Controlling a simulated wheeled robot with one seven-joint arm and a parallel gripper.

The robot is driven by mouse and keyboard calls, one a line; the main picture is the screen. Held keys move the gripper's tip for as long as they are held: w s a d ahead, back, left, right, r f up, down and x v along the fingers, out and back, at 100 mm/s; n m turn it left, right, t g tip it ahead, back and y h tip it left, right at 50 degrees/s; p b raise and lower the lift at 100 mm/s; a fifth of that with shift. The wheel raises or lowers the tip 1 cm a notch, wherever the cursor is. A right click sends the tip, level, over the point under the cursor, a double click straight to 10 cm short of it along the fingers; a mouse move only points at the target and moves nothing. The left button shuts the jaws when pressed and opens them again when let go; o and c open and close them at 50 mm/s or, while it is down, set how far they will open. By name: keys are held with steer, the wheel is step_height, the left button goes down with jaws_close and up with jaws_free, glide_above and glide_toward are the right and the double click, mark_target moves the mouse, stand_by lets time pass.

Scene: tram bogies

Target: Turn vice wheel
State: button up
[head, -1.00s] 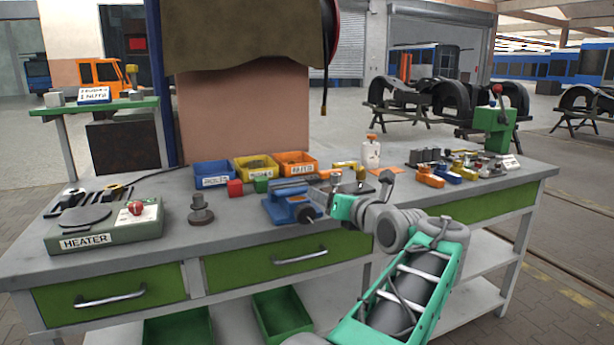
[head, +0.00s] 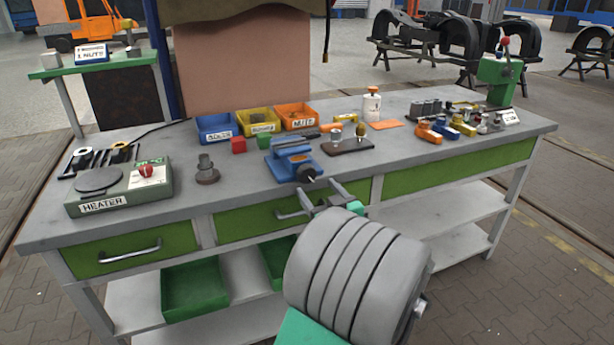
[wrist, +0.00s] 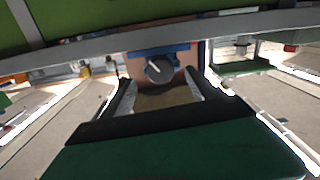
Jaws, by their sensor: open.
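The blue vice (head: 292,160) stands at the front edge of the workbench, near its middle. Its round dark wheel (head: 306,173) faces the front. In the wrist view the wheel (wrist: 159,69) shows as a grey disc with a light bar on it, below the blue vice body (wrist: 150,51). My gripper (head: 308,197) is just in front of and below the wheel, by the bench front. In the wrist view my open gripper (wrist: 160,90) has a finger on each side of the wheel in the picture. I cannot tell how far apart they are in depth.
The grey workbench (head: 235,203) has a drawer handle (head: 290,214) close to my gripper. Blue, yellow and orange bins (head: 300,119) stand behind the vice. A heater (head: 120,190) is at the left, a green press (head: 498,80) at the right.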

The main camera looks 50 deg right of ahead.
mark_target(308, 178)
steer(key=shift+m, duration=0.8)
steer(key=p+x, duration=0.1)
steer(key=x, duration=0.7)
steer(key=shift+s, duration=0.1)
steer(key=shift+c, duration=0.3)
